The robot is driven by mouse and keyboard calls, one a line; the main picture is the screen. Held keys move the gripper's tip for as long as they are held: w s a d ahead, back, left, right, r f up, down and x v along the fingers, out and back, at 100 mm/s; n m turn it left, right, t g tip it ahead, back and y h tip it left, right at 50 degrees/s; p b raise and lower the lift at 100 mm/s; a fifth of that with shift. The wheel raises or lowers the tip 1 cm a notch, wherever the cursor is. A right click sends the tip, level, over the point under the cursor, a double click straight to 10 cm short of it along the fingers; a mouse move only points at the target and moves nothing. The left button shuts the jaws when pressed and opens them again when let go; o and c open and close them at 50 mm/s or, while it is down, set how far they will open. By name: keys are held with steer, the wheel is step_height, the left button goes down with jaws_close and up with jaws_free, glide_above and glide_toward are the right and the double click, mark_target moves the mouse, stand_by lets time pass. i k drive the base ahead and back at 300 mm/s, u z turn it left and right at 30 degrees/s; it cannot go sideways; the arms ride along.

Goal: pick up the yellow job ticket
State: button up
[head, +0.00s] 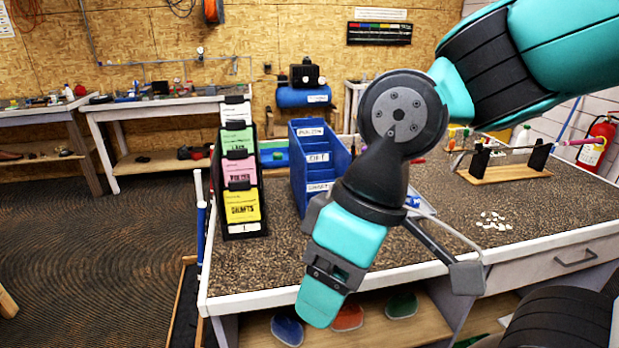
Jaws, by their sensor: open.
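The yellow job ticket (243,206) shows bold dark lettering. It sits in the lowest large pocket of a black upright ticket rack (248,229) at the table's left end, with a black clip at its top edge. My gripper (330,277) hangs in front of the table's front edge, to the right of the rack and below the ticket in the picture. It is open and well apart from the ticket. Its fingers are only partly clear from this angle, and I see nothing held.
Pink (239,170), green (237,140) and white (236,114) tickets sit above the yellow one. A blue labelled bin (303,190) stands just right of the rack. A wooden stand (505,174) and small white pieces (494,220) are on the table's right. Bare tabletop lies in front of the bin.

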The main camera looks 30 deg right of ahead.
mark_target(241, 200)
steer(key=z, duration=0.1)
steer(key=k, duration=0.45)
steer(key=u, duration=0.85)
steer(key=i, duration=1.6)
steer(key=z, duration=0.85)
